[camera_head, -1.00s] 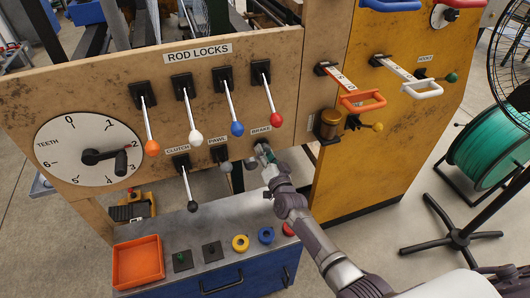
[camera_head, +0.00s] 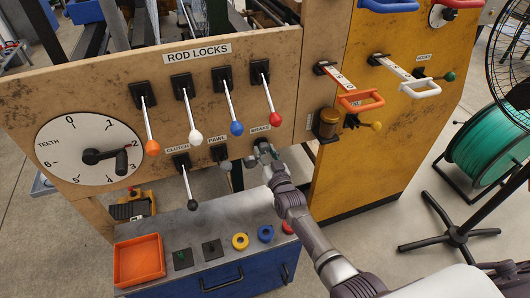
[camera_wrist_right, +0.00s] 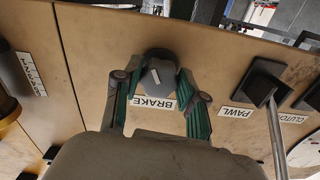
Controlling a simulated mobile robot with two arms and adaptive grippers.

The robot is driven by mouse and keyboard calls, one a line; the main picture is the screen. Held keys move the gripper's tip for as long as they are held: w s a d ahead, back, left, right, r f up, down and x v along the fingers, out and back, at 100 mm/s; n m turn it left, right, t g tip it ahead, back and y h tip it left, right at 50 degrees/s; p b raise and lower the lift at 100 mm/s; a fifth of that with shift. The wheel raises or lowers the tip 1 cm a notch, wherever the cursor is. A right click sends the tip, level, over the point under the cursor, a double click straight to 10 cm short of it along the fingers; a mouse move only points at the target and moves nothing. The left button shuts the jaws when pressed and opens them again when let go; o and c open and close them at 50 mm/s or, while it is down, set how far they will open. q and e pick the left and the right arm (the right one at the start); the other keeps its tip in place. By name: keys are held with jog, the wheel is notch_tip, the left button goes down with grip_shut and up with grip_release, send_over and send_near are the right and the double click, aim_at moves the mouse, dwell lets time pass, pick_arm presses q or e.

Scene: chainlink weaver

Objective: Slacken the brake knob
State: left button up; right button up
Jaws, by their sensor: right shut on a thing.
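The brake knob (camera_wrist_right: 158,75) is a dark grey round knob with a white pointer line, on the wooden panel beside the BRAKE label (camera_wrist_right: 153,103). The label also shows in the head view (camera_head: 260,129). My right gripper (camera_wrist_right: 155,86) is shut on the knob, with a green-padded finger on each side of it. In the head view my right gripper (camera_head: 265,154) reaches the panel just below the label and mostly hides the knob. My left gripper is not in view.
The pawl lever (camera_wrist_right: 275,120) stands close beside the knob, and the clutch lever (camera_head: 188,185) is farther left. Rod lock levers with coloured balls, including a red one (camera_head: 275,118), hang just above. A brass cup (camera_head: 326,124) sits to the right.

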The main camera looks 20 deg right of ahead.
jog(key=shift+f, duration=0.2)
jog(key=o, duration=0.9)
jog(key=shift+c, duration=0.2)
jog(key=shift+o, duration=1.2)
jog(key=shift+r, duration=0.1)
jog(key=shift+s, duration=0.1)
jog(key=s, duration=1.2)
jog(key=shift+d, duration=0.2)
